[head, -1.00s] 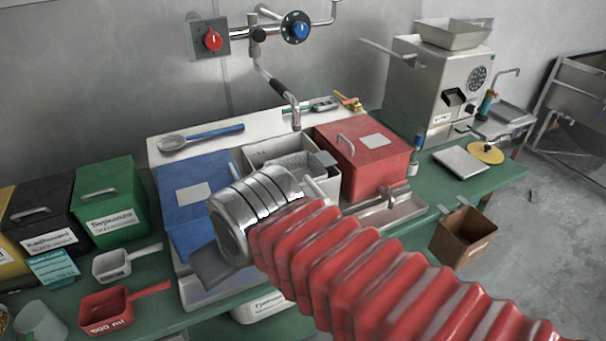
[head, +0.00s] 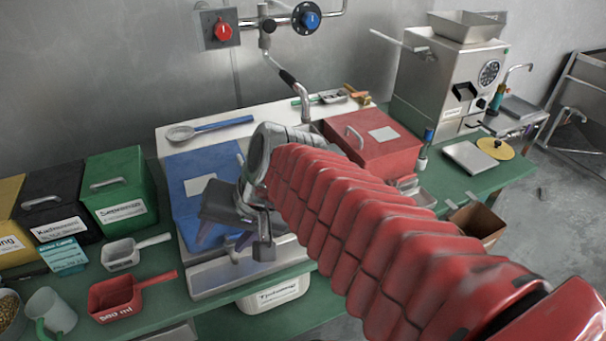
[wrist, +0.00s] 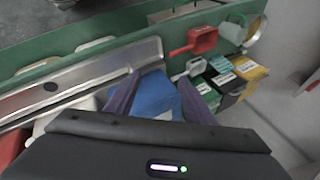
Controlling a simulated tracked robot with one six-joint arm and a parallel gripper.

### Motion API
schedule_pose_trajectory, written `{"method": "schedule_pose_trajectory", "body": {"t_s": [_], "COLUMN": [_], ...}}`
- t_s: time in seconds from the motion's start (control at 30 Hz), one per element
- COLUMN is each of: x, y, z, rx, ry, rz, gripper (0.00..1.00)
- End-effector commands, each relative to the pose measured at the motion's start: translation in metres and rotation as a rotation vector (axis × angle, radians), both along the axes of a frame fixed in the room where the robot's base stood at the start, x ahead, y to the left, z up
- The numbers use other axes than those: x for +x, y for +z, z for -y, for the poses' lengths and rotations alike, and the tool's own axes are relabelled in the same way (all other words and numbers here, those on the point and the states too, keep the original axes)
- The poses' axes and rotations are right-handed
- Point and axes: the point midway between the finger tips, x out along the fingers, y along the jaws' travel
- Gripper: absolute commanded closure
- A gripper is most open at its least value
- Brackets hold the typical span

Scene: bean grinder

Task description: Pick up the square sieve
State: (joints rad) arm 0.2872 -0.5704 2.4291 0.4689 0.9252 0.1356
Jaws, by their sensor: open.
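I cannot make out the square sieve in either view now; my arm covers the middle of the sink in the head view, where a pale bin with a grid-like piece showed earlier. My gripper (head: 224,238) is open and empty above the front part of the lidded blue bin (head: 196,172). In the wrist view its two dark purple fingers (wrist: 160,82) stand apart with the blue bin (wrist: 155,98) showing between and beyond them. I cannot tell any contact with the bin.
A red lidded bin (head: 375,138) stands right of my arm. A slotted spoon (head: 210,127) lies behind the blue bin. A faucet (head: 292,82) hangs over the back. Scoops (head: 115,297) and a green bin (head: 120,190) are at the left.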

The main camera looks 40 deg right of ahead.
Motion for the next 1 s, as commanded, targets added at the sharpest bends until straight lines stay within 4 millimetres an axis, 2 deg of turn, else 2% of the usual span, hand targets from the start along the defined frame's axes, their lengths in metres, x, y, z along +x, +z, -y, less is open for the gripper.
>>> {"method": "schedule_pose_trajectory", "body": {"t_s": [0.2, 0.37, 0.5, 0.77, 1.0], "x": [0.044, 0.062, 0.073, 0.079, 0.059], "y": [0.012, 0.007, 0.002, -0.009, -0.024], "z": [0.028, 0.063, 0.102, 0.19, 0.284], "rx": [0.352, 0.561, 0.74, 1.084, 1.412], "ry": [-0.364, -0.609, -0.821, -1.214, -1.556], "rz": [-0.015, -0.029, -0.029, 0.013, 0.106], "gripper": [0.52, 0.52, 0.52, 0.52, 0.52]}}
